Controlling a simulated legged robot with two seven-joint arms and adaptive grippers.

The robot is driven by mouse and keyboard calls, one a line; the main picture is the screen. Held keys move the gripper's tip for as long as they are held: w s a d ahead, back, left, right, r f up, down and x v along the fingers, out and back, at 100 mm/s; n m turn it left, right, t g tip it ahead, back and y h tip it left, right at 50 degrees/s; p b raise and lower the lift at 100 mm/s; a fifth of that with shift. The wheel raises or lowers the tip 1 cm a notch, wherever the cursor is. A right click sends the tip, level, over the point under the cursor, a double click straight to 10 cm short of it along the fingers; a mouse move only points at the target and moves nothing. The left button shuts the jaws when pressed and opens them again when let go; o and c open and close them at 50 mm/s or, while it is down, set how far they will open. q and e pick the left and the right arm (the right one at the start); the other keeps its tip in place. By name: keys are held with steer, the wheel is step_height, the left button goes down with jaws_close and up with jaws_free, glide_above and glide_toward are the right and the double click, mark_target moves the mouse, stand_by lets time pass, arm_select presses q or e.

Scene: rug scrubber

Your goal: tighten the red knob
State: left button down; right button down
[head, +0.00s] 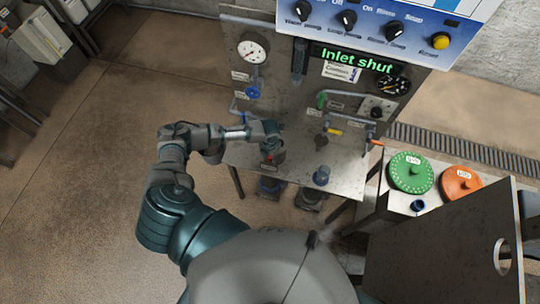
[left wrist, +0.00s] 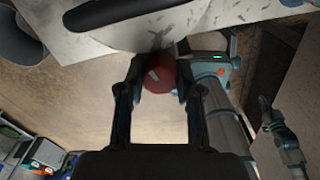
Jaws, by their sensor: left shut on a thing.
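The red knob (left wrist: 160,76) sits between the two fingers of my left gripper (left wrist: 157,92) in the left wrist view, just under the edge of a grey metal shelf. The gripper is shut on it, a finger on each side. In the head view my left arm reaches in from the left, and the left gripper (head: 270,148) is over the front part of the metal panel's shelf (head: 235,158). My right gripper is not in view.
The upright panel carries a gauge (head: 252,50), pipes and small valves. A lit display (head: 352,60) reads "Inlet shut". Green (head: 411,172) and orange (head: 461,183) round lids lie on a stand at right. Open floor (head: 90,130) lies at left.

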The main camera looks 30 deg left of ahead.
arm_select(q)
steer(key=n, duration=0.4)
steer(key=shift+w+n, duration=0.1)
steer(key=shift+n, duration=1.9)
steer(key=shift+r, duration=0.1)
steer(key=c, duration=0.8)
jaws_free()
steer(key=shift+o, duration=0.2)
step_height(320, 180, up, 12)
steer(key=shift+f, duration=0.2)
